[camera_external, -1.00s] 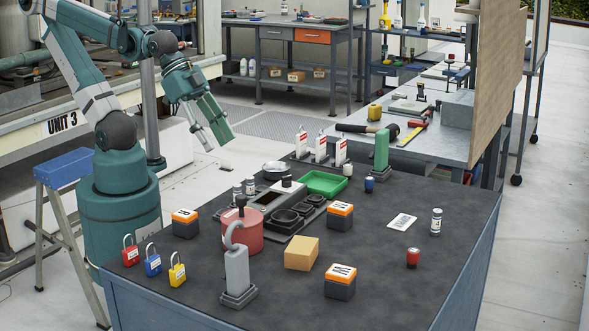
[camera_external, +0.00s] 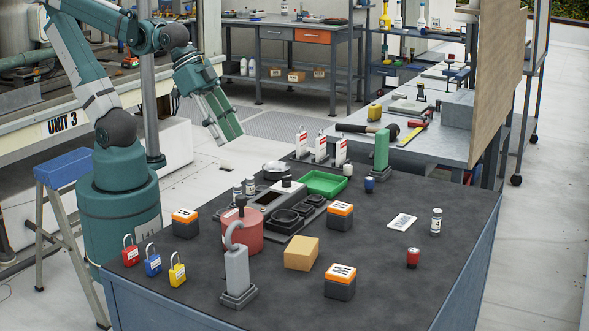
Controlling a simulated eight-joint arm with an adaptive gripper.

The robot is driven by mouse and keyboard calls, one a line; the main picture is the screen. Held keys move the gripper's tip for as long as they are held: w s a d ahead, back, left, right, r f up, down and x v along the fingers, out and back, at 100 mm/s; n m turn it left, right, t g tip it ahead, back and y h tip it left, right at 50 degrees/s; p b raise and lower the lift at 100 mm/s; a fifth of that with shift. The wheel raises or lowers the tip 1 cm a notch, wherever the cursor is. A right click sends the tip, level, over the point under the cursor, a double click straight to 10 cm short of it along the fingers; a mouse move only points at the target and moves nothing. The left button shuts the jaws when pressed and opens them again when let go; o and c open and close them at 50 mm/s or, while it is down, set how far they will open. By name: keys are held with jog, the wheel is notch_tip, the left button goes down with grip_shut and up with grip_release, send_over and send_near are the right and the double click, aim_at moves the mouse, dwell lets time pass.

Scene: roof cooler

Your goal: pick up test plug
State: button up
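My gripper (camera_external: 230,139) hangs in the air beyond the table's far left edge, clear of everything on the table. Its fingers lie close side by side from this angle, so I cannot tell whether they are open. Nothing shows between them. No thing is clearly marked as the test plug. Small plug-like cylinders stand on the dark table (camera_external: 395,290): a blue one (camera_external: 369,185), a red one (camera_external: 413,258), and a white one (camera_external: 347,169) by the green tray. A black-topped knob (camera_external: 286,182) sits by the grey fixture.
A green tray (camera_external: 325,183), a grey fixture (camera_external: 262,198), a red pot (camera_external: 248,236) and a tall grey stand (camera_external: 238,275) crowd the left and middle. A cardboard box (camera_external: 301,254) and orange-topped blocks (camera_external: 340,281) stand nearer.

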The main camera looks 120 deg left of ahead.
jog(key=w+a+r+n+g+p, duration=0.2)
jog(key=w+a+n+p, duration=0.2)
jog(key=w+a, duration=0.45)
jog(key=n+g+p, duration=0.4)
jog(key=n+p, duration=0.4)
send_over(348, 165)
jog(key=f, duration=1.2)
jog(key=shift+d+f, duration=0.1)
jog(key=shift+d, duration=0.3)
jog(key=shift+a+f+n+g, duration=0.3)
jog(key=shift+a+f, duration=0.15)
jog(key=shift+f, duration=0.05)
jog(key=shift+f, duration=1.25)
jog(key=shift+f, duration=0.1)
jog(key=shift+d+f, duration=0.2)
jog(key=shift+f, duration=2.3)
